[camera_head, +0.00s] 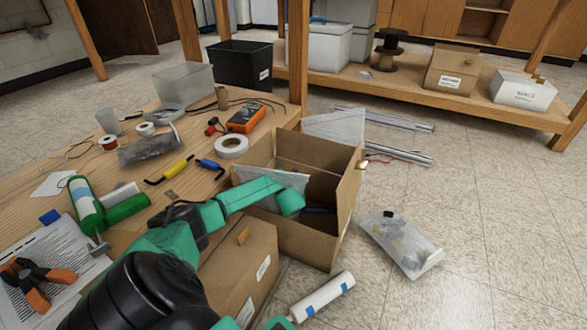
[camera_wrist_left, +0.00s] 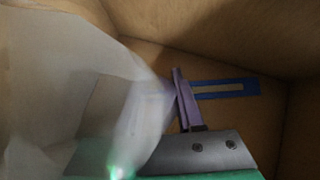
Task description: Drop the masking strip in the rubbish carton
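The rubbish carton (camera_head: 350,200) is an open brown cardboard box at the table's edge, with a translucent sheet inside it. My green left arm reaches over its near side, and the gripper is hidden inside in the head view. In the left wrist view, my left gripper (camera_wrist_left: 180,100) is inside the carton, with a purplish finger visible beside a whitish translucent sheet that covers the left side. A blue strip with a pale middle, likely the masking strip (camera_wrist_left: 240,87), shows beyond the finger against the cardboard. Whether the fingers touch it cannot be told. My right gripper is not seen.
A closed cardboard box (camera_head: 235,275) stands close in front of the carton. A clear bag (camera_head: 400,243) lies on the floor to the right. The table holds a tape roll (camera_head: 232,146), an orange meter (camera_head: 246,119) and a black bin (camera_head: 240,64).

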